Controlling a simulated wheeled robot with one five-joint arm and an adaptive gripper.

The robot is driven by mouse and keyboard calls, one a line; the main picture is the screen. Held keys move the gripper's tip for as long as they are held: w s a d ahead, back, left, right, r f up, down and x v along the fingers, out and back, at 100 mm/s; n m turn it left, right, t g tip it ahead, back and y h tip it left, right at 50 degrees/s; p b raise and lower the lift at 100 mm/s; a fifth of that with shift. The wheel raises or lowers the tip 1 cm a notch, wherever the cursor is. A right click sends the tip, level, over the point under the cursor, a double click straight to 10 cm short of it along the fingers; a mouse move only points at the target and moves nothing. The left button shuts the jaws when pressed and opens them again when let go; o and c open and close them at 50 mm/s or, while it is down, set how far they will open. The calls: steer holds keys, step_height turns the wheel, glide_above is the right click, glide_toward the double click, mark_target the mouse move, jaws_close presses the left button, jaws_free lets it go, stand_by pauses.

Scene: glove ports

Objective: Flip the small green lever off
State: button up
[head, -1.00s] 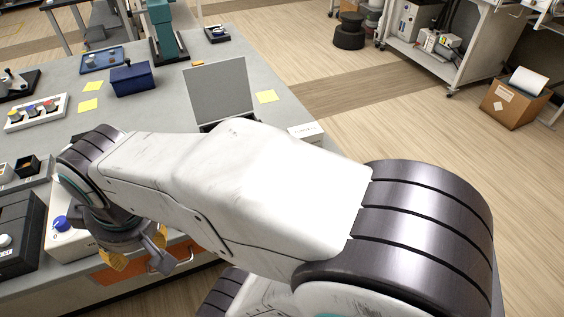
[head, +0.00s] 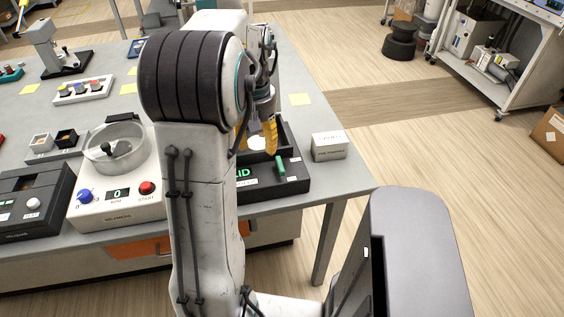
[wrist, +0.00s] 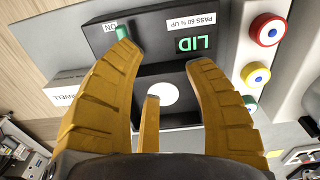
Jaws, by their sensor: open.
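The small green lever (head: 281,167) stands on the right part of a black box (head: 295,184) with a lit green LID display (head: 242,173). In the wrist view the lever (wrist: 122,32) is a short green stub beside a white ON label (wrist: 109,26), just past the tip of the left finger. I cannot tell whether finger and lever touch. My gripper (head: 257,142) is open and empty, pointing down over the box. In the wrist view its yellow fingers (wrist: 160,58) straddle a white round spot (wrist: 162,94). My arm hides the box's left part in the head view.
A small white labelled box (head: 329,146) stands right of the black box, near the table edge. Left of my arm is a white device (head: 116,206) with a clear bowl, a blue knob and a red button. In the wrist view, red and yellow buttons (wrist: 267,29) show at right.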

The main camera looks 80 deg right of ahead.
steer(key=m, duration=0.1)
glide_above(282, 164)
steer(key=shift+w+f, duration=0.2)
steer(key=shift+f, duration=0.55)
steer(key=shift+s+f, duration=0.2)
steer(key=shift+f, duration=3.4)
steer(key=shift+c, duration=0.4)
jaws_close()
